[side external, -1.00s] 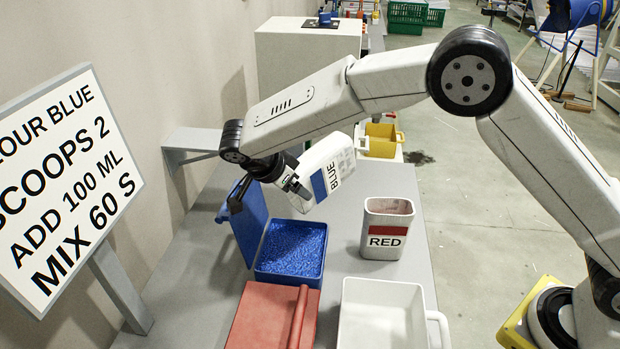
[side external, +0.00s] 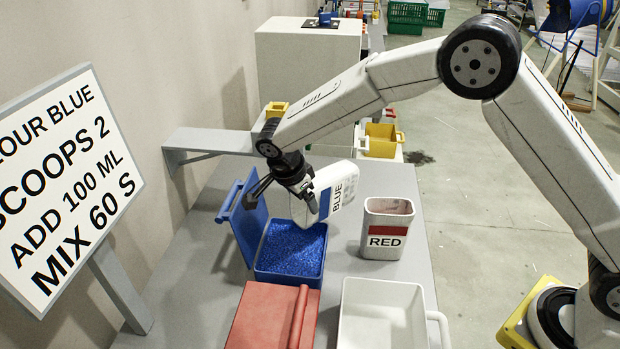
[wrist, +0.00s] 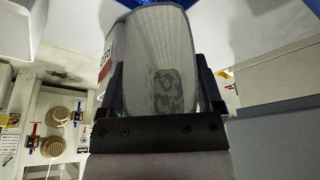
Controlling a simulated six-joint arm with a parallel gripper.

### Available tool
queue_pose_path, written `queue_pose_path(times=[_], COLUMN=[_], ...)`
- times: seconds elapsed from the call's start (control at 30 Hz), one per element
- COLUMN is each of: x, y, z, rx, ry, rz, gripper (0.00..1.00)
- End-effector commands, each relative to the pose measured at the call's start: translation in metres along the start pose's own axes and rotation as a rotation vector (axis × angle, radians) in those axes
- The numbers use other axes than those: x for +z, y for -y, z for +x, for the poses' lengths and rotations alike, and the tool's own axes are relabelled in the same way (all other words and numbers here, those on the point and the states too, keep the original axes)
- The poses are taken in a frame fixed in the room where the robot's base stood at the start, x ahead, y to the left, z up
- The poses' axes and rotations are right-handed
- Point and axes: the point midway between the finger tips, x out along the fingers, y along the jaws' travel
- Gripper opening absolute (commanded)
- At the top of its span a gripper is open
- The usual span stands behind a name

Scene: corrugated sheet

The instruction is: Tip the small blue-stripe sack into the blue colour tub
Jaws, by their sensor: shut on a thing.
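The sack (side external: 337,190) is white with a blue stripe and the word BLUE. My gripper (side external: 303,188) is shut on it, and the sack hangs tilted above the back right part of the blue tub. The blue tub (side external: 290,280) stands on the bench with its lid (side external: 243,225) swung open at the left and blue granules inside. In the wrist view I see into the sack (wrist: 160,60), between my gripper's fingers (wrist: 160,95). Its inside is pale with a mottled grey patch; I cannot tell whether anything is left in it. No falling stream shows.
A white container marked RED (side external: 388,230) stands close to the right of the sack. A red lidded tub (side external: 262,325) and an empty white jug (side external: 380,300) are in front. A sign (side external: 65,180) stands at left. A wall shelf (side external: 210,140) juts out behind.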

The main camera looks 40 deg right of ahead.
Motion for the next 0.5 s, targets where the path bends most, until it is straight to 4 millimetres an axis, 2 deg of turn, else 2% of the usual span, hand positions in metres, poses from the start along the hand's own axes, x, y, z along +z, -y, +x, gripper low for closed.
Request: queue_pose_path(times=[0.27,0.5], x=[-0.002,-0.020], y=[0.000,0.000], z=[0.027,0.024], rx=[0.001,0.000], ry=[0.118,0.214], rz=[0.004,0.005], gripper=[0.00,0.00])
